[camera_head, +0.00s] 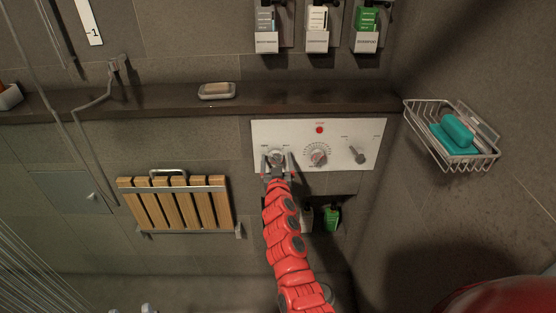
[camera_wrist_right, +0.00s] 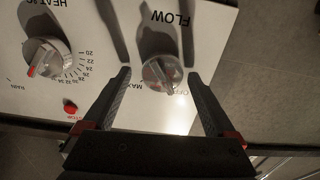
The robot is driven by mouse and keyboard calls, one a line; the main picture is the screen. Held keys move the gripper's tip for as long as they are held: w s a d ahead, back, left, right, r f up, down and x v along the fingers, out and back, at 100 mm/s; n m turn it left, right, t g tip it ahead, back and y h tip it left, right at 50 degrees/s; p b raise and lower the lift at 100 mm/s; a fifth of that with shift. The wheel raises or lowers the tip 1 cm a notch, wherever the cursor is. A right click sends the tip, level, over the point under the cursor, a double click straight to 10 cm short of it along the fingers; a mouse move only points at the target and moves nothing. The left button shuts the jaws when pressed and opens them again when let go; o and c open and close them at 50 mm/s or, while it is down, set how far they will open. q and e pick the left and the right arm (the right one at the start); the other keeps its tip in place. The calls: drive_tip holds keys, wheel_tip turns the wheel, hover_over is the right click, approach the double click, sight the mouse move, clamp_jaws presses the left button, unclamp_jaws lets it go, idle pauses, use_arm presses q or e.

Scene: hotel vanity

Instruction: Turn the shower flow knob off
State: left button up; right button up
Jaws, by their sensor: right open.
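The flow knob (camera_wrist_right: 162,74) is a round metallic knob on the white control panel (camera_head: 347,133), under the printed word FLOW in the upside-down right wrist view. MAX is printed near it, and the OFF mark is partly hidden by a finger. Its ridge is slanted; I cannot tell exactly where it points. In the head view the knob (camera_head: 276,156) is the leftmost on the panel. My right gripper (camera_wrist_right: 160,82) is open, its fingers on either side of the knob with visible gaps. It also shows in the head view (camera_head: 277,166). My left gripper is not in view.
The heat knob (camera_head: 318,158), a third knob (camera_head: 358,155) and a red stop button (camera_head: 319,129) share the panel. A ledge (camera_head: 330,100) runs above, with a soap dish (camera_head: 216,91). A wire basket (camera_head: 451,137) hangs right. A folded wooden seat (camera_head: 174,203) is left.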

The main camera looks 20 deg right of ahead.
drive_tip(key=c, duration=1.3)
drive_tip(key=shift+a+f+n+b, duration=0.1)
drive_tip(key=shift+f+n+b, duration=0.05)
drive_tip(key=shift+n+b, duration=0.2)
drive_tip(key=shift+c, duration=0.3)
drive_tip(key=shift+n+b, duration=0.35)
drive_tip(key=shift+n, duration=0.2)
drive_tip(key=o, duration=1.4)
drive_tip(key=shift+w, duration=0.1)
drive_tip(key=shift+c, duration=0.2)
